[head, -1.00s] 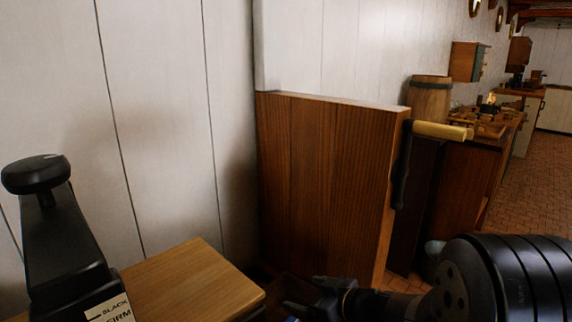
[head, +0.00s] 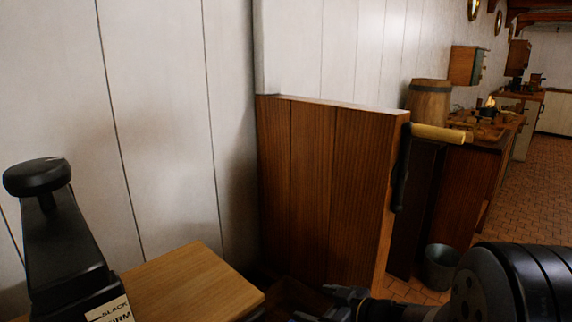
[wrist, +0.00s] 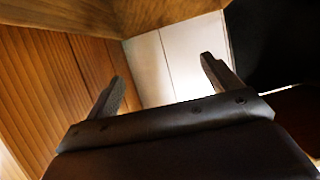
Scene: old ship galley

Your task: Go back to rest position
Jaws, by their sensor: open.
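My gripper (wrist: 163,75) is open and empty in the wrist view, its two dark fingers spread apart with white panelling beyond them. In the head view, my gripper (head: 338,300) shows low in the picture, in front of the foot of a brown wooden partition (head: 325,190). My black arm comes in from the lower right and hides part of the floor. The gripper's fingertips are partly cut off by the bottom edge in the head view.
A small wooden top (head: 190,285) stands at the lower left by the white wall (head: 160,120). A metal bucket (head: 440,268) stands on the tiled floor near my arm. A counter with a barrel (head: 429,101) runs along the right. Open tiled floor (head: 530,205) lies at far right.

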